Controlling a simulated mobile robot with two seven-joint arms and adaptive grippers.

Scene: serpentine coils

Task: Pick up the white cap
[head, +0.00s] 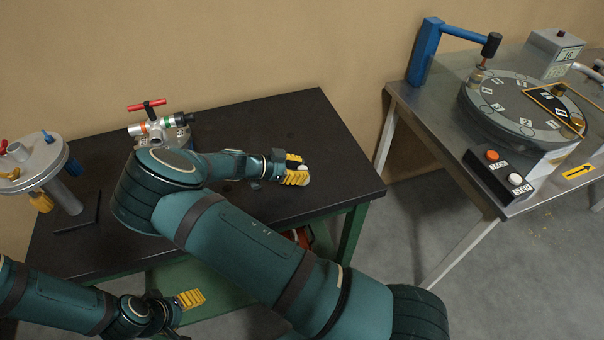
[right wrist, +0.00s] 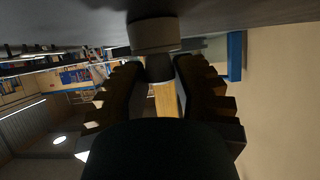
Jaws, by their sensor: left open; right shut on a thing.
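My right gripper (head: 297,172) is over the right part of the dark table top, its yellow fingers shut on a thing. A small white piece, which looks like the white cap (head: 304,167), shows at these fingers; most of it is hidden. In the right wrist view the right gripper's fingers (right wrist: 164,88) close around a dark neck, with a shaded, pale round piece (right wrist: 153,34) at their tips near the grey surface. I cannot tell whether it touches that surface. My left gripper (head: 191,299) is open and empty, low at the left, in front of the table.
The dark table (head: 318,125) bears a valve device with a red handle (head: 150,118). A grey round-topped device (head: 38,160) stands at left. The metal table (head: 430,100) at right holds a round dial (head: 520,105), a blue arm (head: 425,50) and a button box (head: 497,177).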

